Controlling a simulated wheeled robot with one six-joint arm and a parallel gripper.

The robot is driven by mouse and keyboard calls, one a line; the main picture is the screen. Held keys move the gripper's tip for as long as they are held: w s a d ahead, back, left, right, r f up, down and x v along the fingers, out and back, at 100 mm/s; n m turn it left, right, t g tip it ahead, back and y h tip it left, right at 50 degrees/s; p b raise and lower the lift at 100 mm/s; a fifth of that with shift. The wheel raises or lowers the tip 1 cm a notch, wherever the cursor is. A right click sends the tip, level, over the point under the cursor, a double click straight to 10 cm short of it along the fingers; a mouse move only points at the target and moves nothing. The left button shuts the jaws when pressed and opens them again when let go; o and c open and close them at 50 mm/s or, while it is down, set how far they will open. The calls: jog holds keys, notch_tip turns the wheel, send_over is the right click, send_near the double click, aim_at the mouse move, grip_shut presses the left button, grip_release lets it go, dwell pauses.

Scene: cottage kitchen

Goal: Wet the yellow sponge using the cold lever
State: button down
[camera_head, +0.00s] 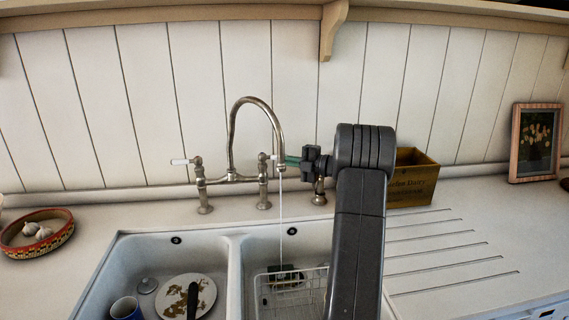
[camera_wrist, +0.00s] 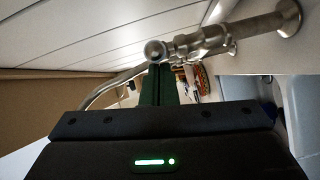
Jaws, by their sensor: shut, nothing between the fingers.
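The metal bridge tap (camera_head: 236,178) stands behind the sink, with its curved spout over the right basin. A thin stream of water (camera_head: 281,225) falls from the spout into the wire basket (camera_head: 262,297). The left lever (camera_head: 182,161) has a white handle pointing left. The right lever (camera_head: 271,157) is beside my gripper (camera_head: 288,160), which is shut and empty with green fingers at the lever; contact is unclear. My fingers also show in the wrist view (camera_wrist: 157,86), near the tap's metalwork (camera_wrist: 190,45). I cannot make out a yellow sponge; a small dark item (camera_head: 286,276) lies under the stream.
The left basin holds a plate (camera_head: 186,291) with food scraps, a blue mug (camera_head: 126,308) and a glass (camera_head: 147,285). A bowl of garlic (camera_head: 37,232) is at left. A wooden box (camera_head: 414,178) stands behind my arm. The ribbed drainer (camera_head: 450,245) is clear.

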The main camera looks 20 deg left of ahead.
jog(key=shift+w+r+b, duration=0.1)
jog(key=shift+w+b, duration=0.2)
jog(key=shift+w, duration=0.3)
jog(key=shift+w+r, duration=0.1)
jog(key=shift+r, duration=0.05)
jog(key=shift+d, duration=0.15)
